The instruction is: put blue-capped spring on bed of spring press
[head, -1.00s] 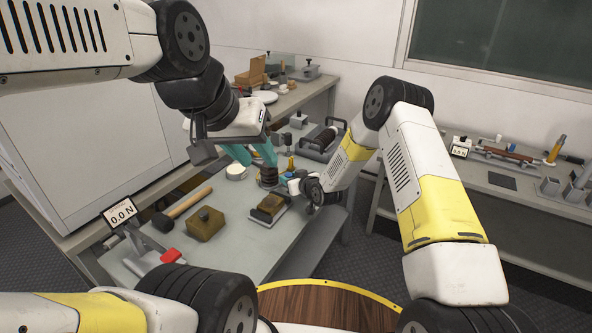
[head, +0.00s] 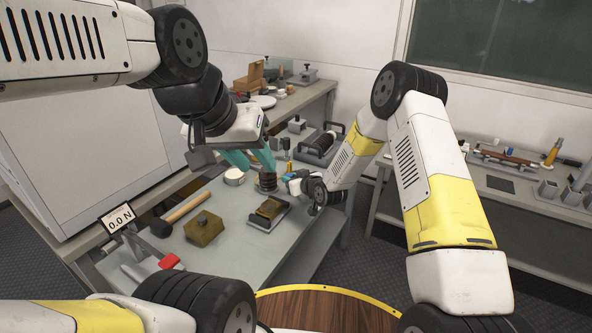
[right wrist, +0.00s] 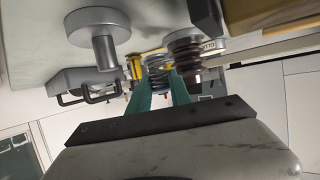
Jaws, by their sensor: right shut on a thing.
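My right gripper (right wrist: 158,88) has its two teal fingers shut on a grey coil spring (right wrist: 155,64) in the right wrist view. I cannot make out the spring's cap there. In the head view a small blue patch (head: 292,177) shows at the end of my right arm; I cannot tell cap from finger. My left gripper (head: 259,168) has its teal fingers spread just above a dark ribbed cylinder (head: 267,182) on the table. That cylinder stands beside the held spring in the right wrist view (right wrist: 184,54). I cannot identify the spring press with certainty.
A "0.0 N" display (head: 119,217) stands at the table's left, near a red-handled tool (head: 170,261). A mallet (head: 180,214), a brass block (head: 203,228) and a brown block on a plate (head: 268,208) lie nearer. A roller device (head: 320,143) is behind.

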